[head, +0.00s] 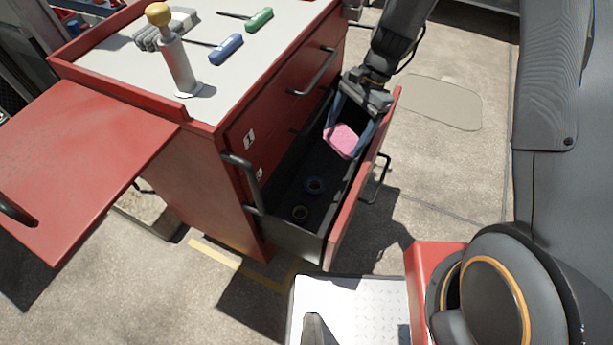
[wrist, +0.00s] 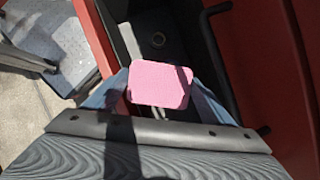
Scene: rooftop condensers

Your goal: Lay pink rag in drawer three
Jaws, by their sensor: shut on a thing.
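The pink rag (head: 342,140) is a folded pad held between the blue fingers of my gripper (head: 349,132). It also shows in the wrist view (wrist: 160,84), between the fingertips. My gripper is shut on the rag and points down over an open, dark-lined drawer (head: 290,236) of the red tool cabinet. The rag appears at or just inside the drawer opening; its height above the drawer floor is hard to tell. The open drawer is a low one; its own number label is not readable. A label "1" (head: 249,139) shows on the cabinet above.
Blue (head: 226,49) and green (head: 259,20) screwdrivers and a yellow-knobbed tool (head: 176,55) are on the cabinet top. A red side leaf (head: 80,160) sticks out at left.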

